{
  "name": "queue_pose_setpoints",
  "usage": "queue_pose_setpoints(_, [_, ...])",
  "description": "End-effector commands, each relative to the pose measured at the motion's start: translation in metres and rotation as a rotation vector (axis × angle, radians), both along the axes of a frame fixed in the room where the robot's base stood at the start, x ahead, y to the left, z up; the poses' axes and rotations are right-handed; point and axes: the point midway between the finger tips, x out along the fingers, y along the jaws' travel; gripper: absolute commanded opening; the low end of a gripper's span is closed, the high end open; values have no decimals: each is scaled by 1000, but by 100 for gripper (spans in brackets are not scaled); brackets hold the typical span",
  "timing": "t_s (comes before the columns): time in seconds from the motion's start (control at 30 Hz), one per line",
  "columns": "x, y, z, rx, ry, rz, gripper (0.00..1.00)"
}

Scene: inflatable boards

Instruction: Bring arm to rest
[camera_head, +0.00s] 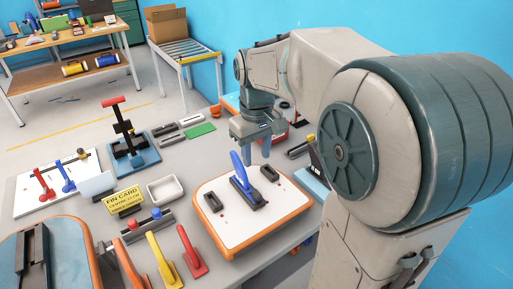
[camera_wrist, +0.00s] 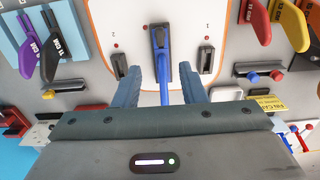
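My arm reaches from the right over the grey table, with my gripper (camera_head: 259,150) pointing down beyond the far side of the white board (camera_head: 225,223) with an orange rim. In the wrist view my gripper (camera_wrist: 163,88) has its two fingers wide apart. A blue fin (camera_head: 239,170) stands upright in the dark middle fin box on the board. In the wrist view the blue fin (camera_wrist: 166,92) shows between the fingers, apart from both. Its lower end is hidden behind the gripper body.
Two small dark side boxes (camera_head: 213,202) flank the fin. Yellow (camera_head: 163,261) and red (camera_head: 191,254) fins lie at the front. A yellow fin card (camera_head: 123,201), a white tray (camera_head: 165,190) and a blue stand with a red handle (camera_head: 132,150) crowd the left. A blue wall is behind.

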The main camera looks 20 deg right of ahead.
Motion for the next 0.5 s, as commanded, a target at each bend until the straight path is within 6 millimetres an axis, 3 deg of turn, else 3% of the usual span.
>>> queue_pose_setpoints(0.3, [-1,0,12,0,0,-1,38])
queue_pose_setpoints(0.5, [-45,2,6,-10,-76,-87,38])
